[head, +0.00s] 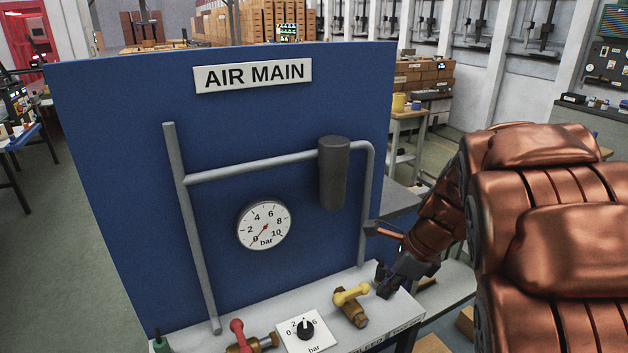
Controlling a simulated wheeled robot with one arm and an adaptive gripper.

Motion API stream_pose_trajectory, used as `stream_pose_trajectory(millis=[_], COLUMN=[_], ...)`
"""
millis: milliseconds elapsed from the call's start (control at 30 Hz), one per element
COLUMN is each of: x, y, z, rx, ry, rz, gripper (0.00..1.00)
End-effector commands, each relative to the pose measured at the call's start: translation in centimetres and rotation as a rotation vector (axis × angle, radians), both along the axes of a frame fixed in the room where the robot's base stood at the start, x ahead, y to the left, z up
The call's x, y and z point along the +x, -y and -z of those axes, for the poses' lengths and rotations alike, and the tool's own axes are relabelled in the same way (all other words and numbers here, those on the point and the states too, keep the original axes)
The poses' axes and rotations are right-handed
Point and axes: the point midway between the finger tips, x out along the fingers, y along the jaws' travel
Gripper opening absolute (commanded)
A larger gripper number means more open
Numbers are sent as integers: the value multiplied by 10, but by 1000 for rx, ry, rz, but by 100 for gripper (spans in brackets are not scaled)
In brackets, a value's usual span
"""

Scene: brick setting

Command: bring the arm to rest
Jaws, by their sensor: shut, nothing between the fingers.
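My gripper (384,283) is at the end of my copper-coloured arm, at the right of the head view. Its dark fingers are shut and empty, low over the right end of the grey shelf, just right of a brass valve with a yellow handle (351,294). I cannot tell whether the fingers touch the handle. My arm comes in from the right edge and covers part of the scene behind it.
A blue panel (110,170) marked AIR MAIN stands behind the shelf with grey pipes, a dark cylinder (333,172) and a bar gauge (264,225) reading near 0. A pressure knob (305,330) and a red-handled valve (238,335) sit left of the yellow handle.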

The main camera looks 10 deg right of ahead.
Motion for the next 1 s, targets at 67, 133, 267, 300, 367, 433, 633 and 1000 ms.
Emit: stream_pose_trajectory(millis=[67, 133, 267, 300, 367, 433, 633, 1000], x=[-15, -34, -83, -97, -120, -146, -212, -258], y=[-8, -17, -33, -36, -41, -44, -43, -31], z=[-1, -3, -2, -3, -2, 0, 7, 15], rx=[-22, -51, -113, -132, -152, -175, -214, -220], ry=[9, 23, 47, 58, 69, 81, 111, 127], rz=[-94, -228, -555, -662, -822, -1012, -1544, -2000], gripper=[0, 0, 0, 0, 0, 0, 0, 0])
